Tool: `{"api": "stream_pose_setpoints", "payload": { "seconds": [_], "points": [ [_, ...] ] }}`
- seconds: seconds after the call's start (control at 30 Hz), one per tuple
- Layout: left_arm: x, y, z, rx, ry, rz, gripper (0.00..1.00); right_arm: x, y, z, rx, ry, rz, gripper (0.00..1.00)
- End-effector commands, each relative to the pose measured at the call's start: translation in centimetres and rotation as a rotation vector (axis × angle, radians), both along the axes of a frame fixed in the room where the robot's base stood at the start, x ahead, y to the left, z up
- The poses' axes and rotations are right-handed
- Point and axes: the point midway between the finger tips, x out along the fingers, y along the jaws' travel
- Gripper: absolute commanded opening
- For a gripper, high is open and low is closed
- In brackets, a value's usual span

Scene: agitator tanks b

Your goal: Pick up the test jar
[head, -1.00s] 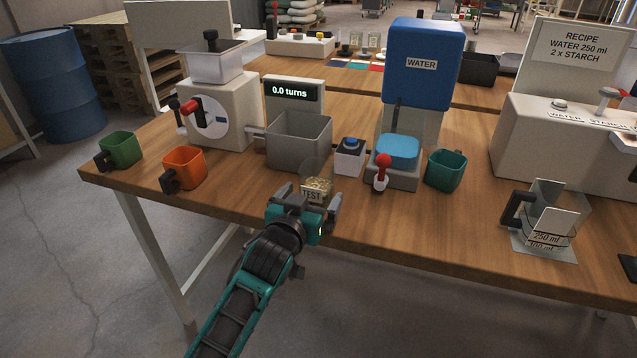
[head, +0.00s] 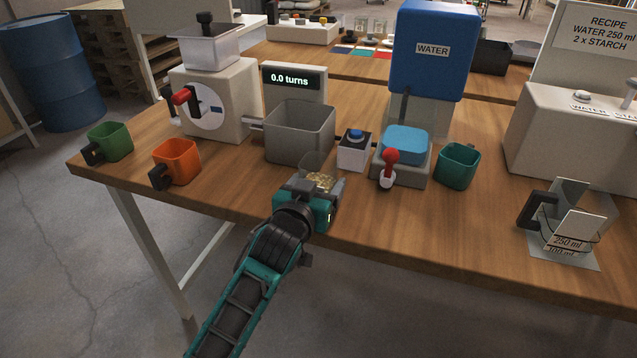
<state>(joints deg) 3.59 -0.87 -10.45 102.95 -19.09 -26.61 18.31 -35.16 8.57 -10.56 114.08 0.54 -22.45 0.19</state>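The test jar (head: 321,178) is a small clear glass with yellowish contents, upright near the front edge of the table, in front of the grey bin. My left gripper (head: 316,187) is low at the front of the jar and hides its lower part and its TEST label. Its fingers look spread, one on each side of the jar. I cannot see whether they touch the glass. My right gripper is not in view.
Close behind the jar stand a grey bin (head: 300,135), a blue-button box (head: 354,151) and the water dispenser (head: 404,165) with a red lever. Orange (head: 177,162) and green (head: 110,143) cups stand left, a teal cup (head: 457,167) and measuring jug (head: 565,225) right.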

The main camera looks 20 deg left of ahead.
Motion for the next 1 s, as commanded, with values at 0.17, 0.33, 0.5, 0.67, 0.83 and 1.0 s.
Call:
{"api": "stream_pose_setpoints", "payload": {
  "seconds": [0.17,0.33,0.5,0.67,0.83,1.0],
  "points": [
    [0.0,0.0,0.0,0.001,0.0,0.0,0.46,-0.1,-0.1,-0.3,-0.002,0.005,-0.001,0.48],
    [0.0,0.0,0.1,0.001,-0.003,0.0,0.39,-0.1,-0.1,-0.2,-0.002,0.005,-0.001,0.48],
    [0.0,0.0,0.1,0.001,-0.003,0.0,0.39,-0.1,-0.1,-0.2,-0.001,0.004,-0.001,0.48],
    [0.0,0.0,0.5,0.001,-0.003,0.0,0.39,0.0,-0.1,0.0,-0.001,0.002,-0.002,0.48],
    [0.1,0.0,1.4,0.001,-0.005,0.0,0.39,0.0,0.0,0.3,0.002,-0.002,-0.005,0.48],
    [0.0,0.0,2.9,0.001,-0.006,0.0,0.39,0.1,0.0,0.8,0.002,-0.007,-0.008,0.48]
  ]
}}
